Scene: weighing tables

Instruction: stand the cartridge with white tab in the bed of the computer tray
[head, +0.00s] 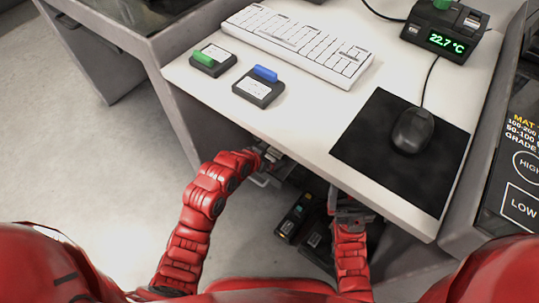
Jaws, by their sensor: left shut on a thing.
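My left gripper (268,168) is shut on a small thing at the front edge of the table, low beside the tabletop. The held thing is mostly hidden by the gripper; it seems to be the cartridge with white tab, which I see nowhere else. A dark unit with small coloured marks (294,217) below the table edge, between my arms, may be the computer tray; its bed cannot be made out. My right gripper (350,203) is at the table's front edge, right of that unit, and its jaws are too unclear to read.
On the white table (300,125) lie a cartridge with green tab (213,60), a cartridge with blue tab (259,88), a keyboard (298,42), and a mouse (412,130) on a black mat (375,150). A temperature display (446,35) stands at the back right. Open floor lies left.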

